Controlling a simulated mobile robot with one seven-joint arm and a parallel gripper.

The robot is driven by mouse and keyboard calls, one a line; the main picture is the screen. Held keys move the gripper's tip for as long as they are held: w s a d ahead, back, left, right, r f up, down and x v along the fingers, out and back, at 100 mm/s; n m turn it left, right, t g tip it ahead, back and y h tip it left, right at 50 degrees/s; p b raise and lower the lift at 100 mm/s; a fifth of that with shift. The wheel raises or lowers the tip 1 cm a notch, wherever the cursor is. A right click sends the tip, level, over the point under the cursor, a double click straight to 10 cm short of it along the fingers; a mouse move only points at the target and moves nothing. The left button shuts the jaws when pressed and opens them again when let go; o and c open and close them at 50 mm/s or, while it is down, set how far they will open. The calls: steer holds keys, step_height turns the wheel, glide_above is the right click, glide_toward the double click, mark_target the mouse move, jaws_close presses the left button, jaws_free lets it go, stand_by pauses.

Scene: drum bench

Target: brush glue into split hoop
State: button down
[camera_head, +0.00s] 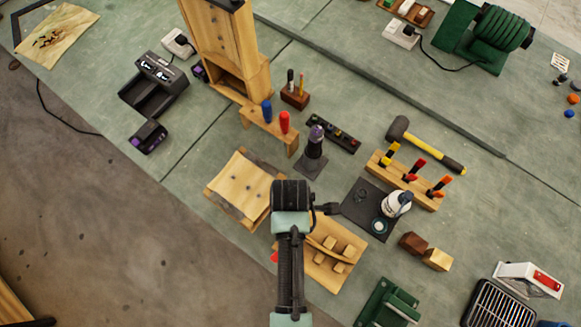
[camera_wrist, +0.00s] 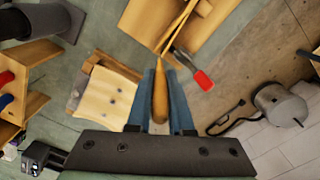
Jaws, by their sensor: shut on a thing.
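In the wrist view my gripper (camera_wrist: 160,84) is shut on a tapered wooden handle (camera_wrist: 160,98), which looks like the brush's. The brush's far end cannot be made out. Beyond it, a thin wooden strip (camera_wrist: 178,28), apparently part of the hoop, runs over a wooden board (camera_wrist: 140,15). In the head view this board (camera_head: 318,274) carries several small blocks, and a curved strip (camera_head: 337,243) crosses it, partly behind my arm. My fingers are hidden there. A white bottle (camera_head: 397,203) and a small round pot (camera_head: 380,226) stand on a dark mat (camera_head: 355,221).
A board with a tan sheet (camera_head: 243,184) lies left of my arm. A purple-topped tool in a stand (camera_head: 314,145), a clamp rack (camera_head: 405,181), a hammer (camera_head: 425,143) and two wood blocks (camera_head: 425,250) surround the mat. A red handle (camera_wrist: 203,79) sticks out beside the block board.

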steer(key=shift+w+f+b, duration=0.15)
steer(key=shift+f+b, duration=0.3)
steer(key=shift+f, duration=0.35)
steer(key=shift+d, duration=0.15)
stand_by(0.5)
steer(key=shift+s+d+p, duration=0.3)
steer(key=shift+d+p, duration=0.05)
steer(key=shift+d, duration=0.25)
steer(key=shift+s+d+r, duration=0.1)
steer(key=shift+d, duration=0.15)
steer(key=shift+s+d+p, duration=0.15)
steer(key=shift+d+p, duration=0.15)
steer(key=shift+p, duration=0.05)
steer(key=shift+d, duration=0.2)
stand_by(0.3)
steer(key=shift+s+d+p, duration=0.2)
steer(key=shift+d+p, duration=0.05)
steer(key=shift+p, duration=0.05)
steer(key=shift+w+a+r, duration=0.1)
steer(key=shift+w+a, duration=0.45)
steer(key=shift+w, duration=0.1)
stand_by(0.6)
